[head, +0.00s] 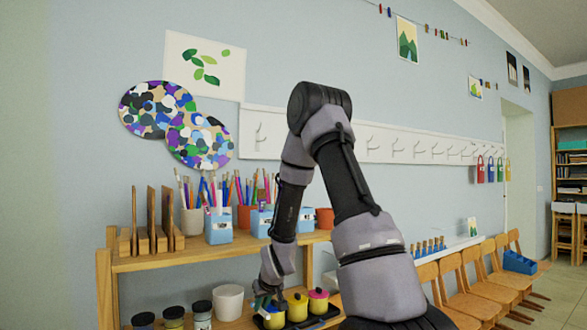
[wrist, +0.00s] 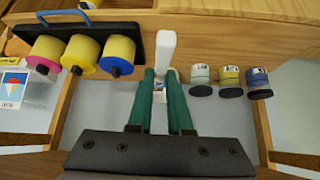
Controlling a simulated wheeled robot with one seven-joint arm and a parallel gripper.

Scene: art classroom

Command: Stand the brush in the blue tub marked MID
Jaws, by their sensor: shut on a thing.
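Blue tubs with small labels stand on the top shelf in the head view: one at the left (head: 218,230), one in the middle (head: 262,223) and one at the right (head: 306,222). I cannot read which is marked MID. My gripper (head: 264,301) is low, at the lower shelf, below the tubs. I cannot tell whether this is the brush. Several brushes (head: 189,192) stand in pots on the top shelf.
Yellow pots (head: 297,307) on a dark tray (wrist: 150,22) are beside my gripper. A white pot (head: 228,302) and dark-lidded jars (head: 202,315) stand left in the head view. Wooden racks (head: 150,225) fill the top shelf's left end. Chairs (head: 470,290) line the wall.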

